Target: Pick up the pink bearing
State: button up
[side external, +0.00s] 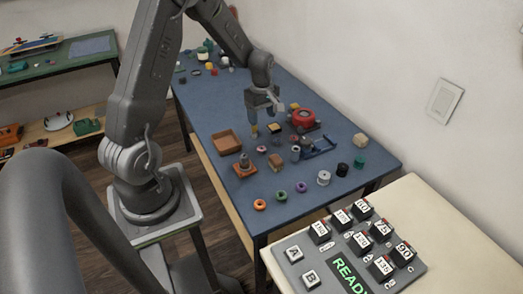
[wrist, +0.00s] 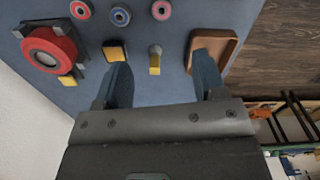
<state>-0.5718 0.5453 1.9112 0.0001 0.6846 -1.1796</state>
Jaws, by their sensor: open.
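The pink bearing (wrist: 162,10) is a small ring lying flat on the blue table, at the top edge of the wrist view. In the side external view the pink bearing (side external: 262,149) is small, between the brown tray and the red round device. My gripper (wrist: 163,72) is open and empty, its two fingers apart. In the side external view my gripper (side external: 264,108) hangs above the table, farther back than the bearing and apart from it.
A yellow piece (wrist: 155,60), a yellow-topped block (wrist: 115,50), a brown tray (wrist: 230,48) and a red round device (wrist: 45,48) are near my fingers. Several other rings line the table's front.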

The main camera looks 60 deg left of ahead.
aim_at(262, 148)
notch_tip(262, 148, down, 13)
jog(key=shift+s+d+f, duration=0.1)
jog(key=shift+s+d, duration=0.05)
dwell(0.4)
jog(key=shift+c, duration=0.2)
jog(key=c, duration=1)
